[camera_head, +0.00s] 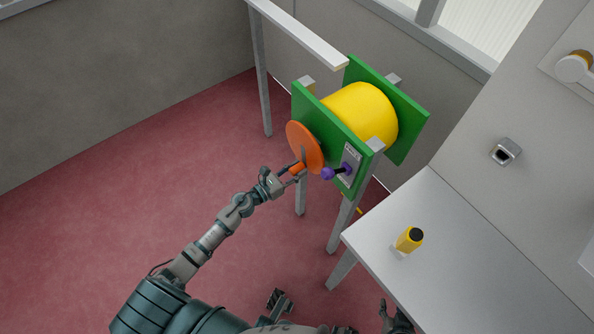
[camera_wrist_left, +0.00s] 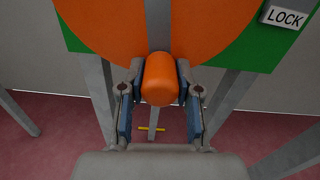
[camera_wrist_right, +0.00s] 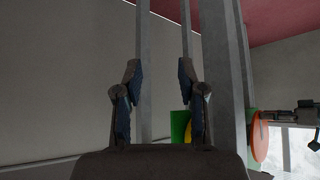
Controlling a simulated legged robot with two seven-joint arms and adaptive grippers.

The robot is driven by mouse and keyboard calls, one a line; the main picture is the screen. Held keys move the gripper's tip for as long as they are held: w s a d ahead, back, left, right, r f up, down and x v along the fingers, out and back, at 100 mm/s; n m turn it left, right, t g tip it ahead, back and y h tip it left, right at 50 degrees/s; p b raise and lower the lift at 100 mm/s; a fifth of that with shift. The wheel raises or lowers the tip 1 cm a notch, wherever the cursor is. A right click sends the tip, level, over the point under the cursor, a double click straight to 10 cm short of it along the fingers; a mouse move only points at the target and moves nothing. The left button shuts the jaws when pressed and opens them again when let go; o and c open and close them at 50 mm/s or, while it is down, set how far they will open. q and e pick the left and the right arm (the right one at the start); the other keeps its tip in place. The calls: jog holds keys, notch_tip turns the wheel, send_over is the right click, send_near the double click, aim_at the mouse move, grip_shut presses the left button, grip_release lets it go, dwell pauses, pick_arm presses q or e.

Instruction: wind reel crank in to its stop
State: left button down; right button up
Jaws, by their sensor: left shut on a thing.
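The reel has a yellow drum (camera_head: 362,110) between green side plates (camera_head: 410,112). An orange crank disc (camera_head: 303,143) is on its near plate, with an orange handle (camera_head: 296,168) sticking out. My left gripper (camera_head: 289,175) is shut on this handle; in the left wrist view the handle (camera_wrist_left: 160,82) sits between both fingers. A purple-knobbed lever (camera_head: 328,173) is on a grey plate right of the disc. A LOCK label (camera_wrist_left: 284,17) shows in the left wrist view. My right gripper (camera_wrist_right: 158,92) is open and empty, away from the reel.
The reel stands on grey posts (camera_head: 340,225). A white table (camera_head: 470,265) at the right carries a yellow cylinder with a black top (camera_head: 409,239). The red floor (camera_head: 120,200) at the left is clear.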

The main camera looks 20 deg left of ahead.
pick_arm(q)
jog(key=shift+d+r+m+b, duration=0.1)
jog(key=shift+d+m+b, duration=0.3)
jog(key=shift+m+b, duration=0.55)
jog(key=shift+w+a+m, duration=0.3)
jog(key=shift+a+m, duration=0.25)
jog(key=shift+a, duration=0.3)
pick_arm(e)
jog(key=w+a+r+t+y, duration=0.1)
jog(key=w+a+r+t, duration=0.1)
jog(key=w+r+t, duration=0.3)
jog(key=shift+w+r+t+y, duration=0.2)
jog(key=shift+w+t+y, duration=0.15)
jog(key=shift+w, duration=0.35)
pick_arm(q)
jog(key=shift+d, duration=0.15)
jog(key=c, duration=0.8)
grip_release()
pick_arm(e)
jog(key=shift+a, duration=0.1)
pick_arm(q)
jog(key=shift+s, duration=0.1)
jog(key=v, duration=1.2)
jog(key=shift+f, duration=0.2)
